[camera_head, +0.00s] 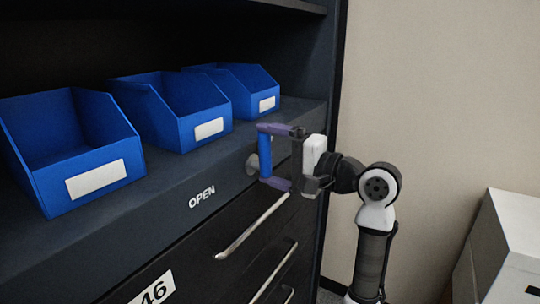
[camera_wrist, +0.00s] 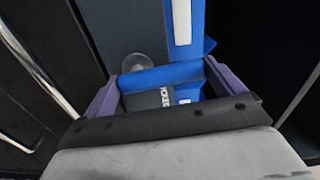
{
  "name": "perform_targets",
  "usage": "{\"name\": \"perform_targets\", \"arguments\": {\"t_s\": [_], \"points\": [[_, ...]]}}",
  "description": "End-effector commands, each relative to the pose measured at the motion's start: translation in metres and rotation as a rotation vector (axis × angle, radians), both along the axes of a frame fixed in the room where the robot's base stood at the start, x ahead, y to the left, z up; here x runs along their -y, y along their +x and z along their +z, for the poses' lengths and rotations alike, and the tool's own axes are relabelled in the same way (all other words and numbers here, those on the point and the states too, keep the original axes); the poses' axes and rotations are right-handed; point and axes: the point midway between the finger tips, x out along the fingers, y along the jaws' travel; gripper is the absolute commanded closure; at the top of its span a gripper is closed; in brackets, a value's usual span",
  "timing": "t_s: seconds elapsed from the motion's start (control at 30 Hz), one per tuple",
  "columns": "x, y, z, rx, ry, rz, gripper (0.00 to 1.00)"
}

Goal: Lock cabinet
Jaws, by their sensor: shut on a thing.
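The dark cabinet (camera_head: 165,215) has a blue lock handle (camera_head: 265,155) on its front rail, beside a round silver base (camera_head: 252,165). The handle is a short bar standing about upright in the head view. My gripper (camera_head: 264,157) has purple fingers, one at the handle's upper end and one at its lower end, and is shut on it. The wrist view also shows the blue handle (camera_wrist: 163,76) spanning the fingers, with the silver base (camera_wrist: 137,63) behind it. The white word OPEN (camera_head: 202,197) is printed left of the handle. Any latch inside is hidden.
Blue bins (camera_head: 75,150) with white labels stand on the shelf above the rail. Drawers with silver bar handles (camera_head: 252,228) and a label reading 46 (camera_head: 153,290) lie below. A white box (camera_head: 510,240) stands at the lower right, near a bare beige wall (camera_head: 440,90).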

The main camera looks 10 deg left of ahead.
Motion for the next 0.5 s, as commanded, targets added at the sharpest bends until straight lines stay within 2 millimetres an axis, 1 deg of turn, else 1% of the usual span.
{"name": "perform_targets", "arguments": {"t_s": [0.2,0.5], "points": [[0.0026,0.0035,0.0016,-0.06,0.028,-0.007,0.47],[0.0032,0.0044,0.0016,-0.083,0.036,-0.008,0.47]]}}
